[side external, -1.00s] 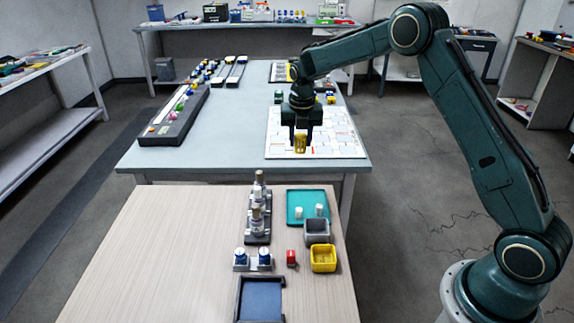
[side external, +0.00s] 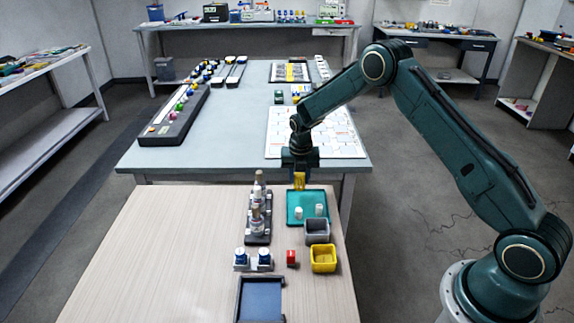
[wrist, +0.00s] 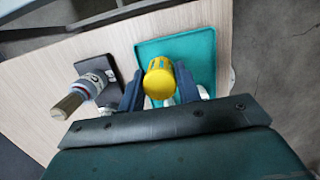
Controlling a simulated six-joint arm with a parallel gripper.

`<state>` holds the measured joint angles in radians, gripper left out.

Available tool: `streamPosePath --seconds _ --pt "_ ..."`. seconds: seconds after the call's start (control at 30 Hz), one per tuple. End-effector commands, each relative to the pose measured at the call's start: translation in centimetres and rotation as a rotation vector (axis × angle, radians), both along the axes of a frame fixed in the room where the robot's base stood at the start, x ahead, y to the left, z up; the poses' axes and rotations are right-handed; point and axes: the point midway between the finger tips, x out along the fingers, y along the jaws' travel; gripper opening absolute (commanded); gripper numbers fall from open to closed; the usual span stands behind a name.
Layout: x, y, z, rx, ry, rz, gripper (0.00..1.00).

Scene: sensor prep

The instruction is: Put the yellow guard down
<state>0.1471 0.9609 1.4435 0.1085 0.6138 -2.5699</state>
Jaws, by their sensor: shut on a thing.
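The yellow guard (side external: 299,180) is held in my gripper (side external: 299,174), which is shut on it. In the side view it hangs over the back part of the teal tray (side external: 293,219). In the wrist view the guard (wrist: 159,82) shows as a yellow cylinder between the two fingers (wrist: 160,95), in front of the tray (wrist: 205,43). Part of the guard's lower side is hidden by the gripper. I cannot tell exactly how high it is above the tray.
Two white pieces (side external: 319,209) are on the tray. Bottles in a dark rack (side external: 257,228) stand to its left. The wooden table's left side (side external: 150,250) is clear.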

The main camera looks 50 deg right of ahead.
Motion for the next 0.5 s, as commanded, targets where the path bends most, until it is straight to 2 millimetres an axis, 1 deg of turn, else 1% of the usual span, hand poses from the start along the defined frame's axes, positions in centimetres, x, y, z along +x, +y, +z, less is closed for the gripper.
streamPosePath --seconds 0.17,0.4,0.5 --pt "-0.1 0.0 -0.9 0.001 0.002 0.001 0.21" --pt "0.0 0.0 -3.6 0.001 0.001 0.001 0.21" --pt "0.0 0.0 -4.2 0.001 0.001 0.001 0.21"
